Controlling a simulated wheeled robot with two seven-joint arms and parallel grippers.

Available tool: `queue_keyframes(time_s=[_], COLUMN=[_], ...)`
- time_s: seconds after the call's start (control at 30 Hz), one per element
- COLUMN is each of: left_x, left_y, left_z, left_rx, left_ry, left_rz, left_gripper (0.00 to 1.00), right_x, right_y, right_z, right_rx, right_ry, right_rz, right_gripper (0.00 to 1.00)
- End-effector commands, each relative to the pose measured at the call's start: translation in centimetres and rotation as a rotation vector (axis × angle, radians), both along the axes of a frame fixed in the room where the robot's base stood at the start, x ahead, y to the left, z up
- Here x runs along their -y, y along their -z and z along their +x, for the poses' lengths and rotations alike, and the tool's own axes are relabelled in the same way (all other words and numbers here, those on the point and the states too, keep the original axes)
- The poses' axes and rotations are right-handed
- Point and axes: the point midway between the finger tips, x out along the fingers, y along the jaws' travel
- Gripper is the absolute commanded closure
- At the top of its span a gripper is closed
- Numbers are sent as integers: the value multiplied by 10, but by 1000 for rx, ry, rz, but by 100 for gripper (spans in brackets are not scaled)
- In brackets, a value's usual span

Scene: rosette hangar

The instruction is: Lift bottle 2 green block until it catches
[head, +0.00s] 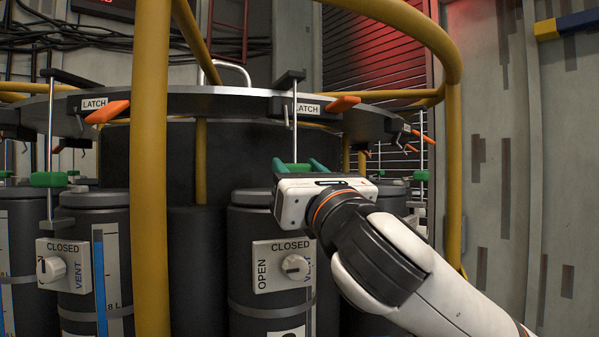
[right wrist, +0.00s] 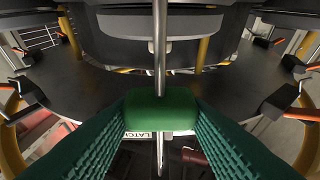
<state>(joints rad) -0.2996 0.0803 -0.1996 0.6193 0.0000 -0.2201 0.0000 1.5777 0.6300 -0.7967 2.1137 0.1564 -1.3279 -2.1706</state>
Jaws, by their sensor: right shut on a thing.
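A green block (head: 293,167) on a thin vertical metal rod (head: 295,122) sits above the dark grey bottle (head: 250,222) in the middle of the head view. My right gripper (head: 302,166) is shut on this block, its green fingers on either side. In the right wrist view the block (right wrist: 161,109) lies between both fingers, with the rod running through it. The rod goes up to a dark ring plate (head: 220,103) with a LATCH label (head: 307,108) and an orange lever (head: 342,104). The block is below the ring plate. My left gripper is not in view.
A yellow post (head: 150,200) stands left of the bottle, and a curved yellow rail (head: 452,150) stands to the right. Another bottle (head: 100,220) with its own green block (head: 48,179) stands at left. The bottle's valve panel (head: 282,266) reads OPEN, CLOSED and VENT.

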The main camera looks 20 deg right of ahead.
Motion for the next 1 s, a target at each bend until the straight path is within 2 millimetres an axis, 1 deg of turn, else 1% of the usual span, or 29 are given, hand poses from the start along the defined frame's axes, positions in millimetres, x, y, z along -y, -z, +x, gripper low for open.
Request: queue_keyframes(time_s=[0.03,0.77,1.0], left_x=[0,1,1], left_y=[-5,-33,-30], left_z=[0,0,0], left_rx=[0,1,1], left_ry=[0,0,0], left_rz=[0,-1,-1], left_gripper=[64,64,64], right_x=[1,1,1], right_y=[-6,-44,-55], right_z=[0,-1,-1], right_rx=[1,5,7], right_ry=[1,1,1], right_rz=[0,2,2], right_gripper=[90,90,90])
